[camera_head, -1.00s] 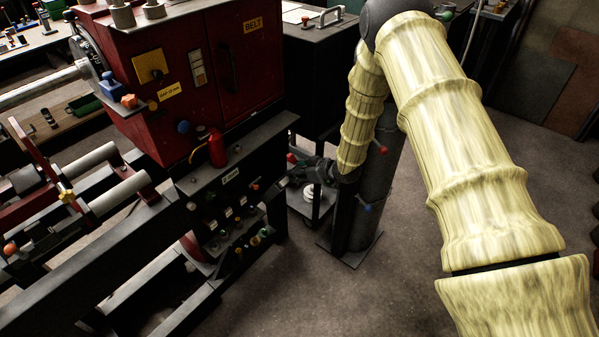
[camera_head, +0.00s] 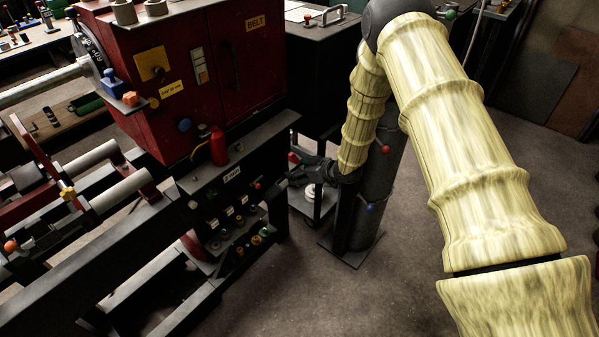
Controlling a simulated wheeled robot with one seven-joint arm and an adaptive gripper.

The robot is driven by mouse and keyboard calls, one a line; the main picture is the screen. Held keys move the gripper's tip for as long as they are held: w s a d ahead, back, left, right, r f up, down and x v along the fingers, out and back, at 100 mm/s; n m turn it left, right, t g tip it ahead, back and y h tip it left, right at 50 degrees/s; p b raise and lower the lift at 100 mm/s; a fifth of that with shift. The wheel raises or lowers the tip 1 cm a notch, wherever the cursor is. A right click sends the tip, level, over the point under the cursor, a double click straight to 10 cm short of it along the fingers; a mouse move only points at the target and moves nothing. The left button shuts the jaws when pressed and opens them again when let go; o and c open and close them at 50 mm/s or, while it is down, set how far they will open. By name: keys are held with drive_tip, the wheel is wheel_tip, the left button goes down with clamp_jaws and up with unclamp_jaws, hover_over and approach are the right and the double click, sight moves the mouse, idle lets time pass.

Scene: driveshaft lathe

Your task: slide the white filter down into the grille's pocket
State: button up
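I cannot make out the white filter or the grille's pocket for certain. My gripper (camera_head: 297,176) is small and dark at the end of my cream-sleeved arm, pointing left. It is beside the right end of the dark panel (camera_head: 203,196) below the red machine housing. Its fingers blend into the dark background, so I cannot tell whether they are open or shut, or whether they hold anything. A small white round object (camera_head: 310,192) shows just below the gripper, on a low shelf; I cannot tell what it is.
The red housing (camera_head: 190,85) labelled BELT stands at left above the panel. A red bottle (camera_head: 218,148) stands on the panel's top ledge. Several knobs and coloured parts line the panel. A dark grey cylinder (camera_head: 371,215) stands right of the gripper. The floor (camera_head: 390,290) in front is clear.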

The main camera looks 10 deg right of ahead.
drive_tip(key=v, duration=1.1)
drive_tip(key=shift+s+d+r, duration=0.15)
drive_tip(key=shift+s+r, duration=0.05)
drive_tip(key=shift+s, duration=0.05)
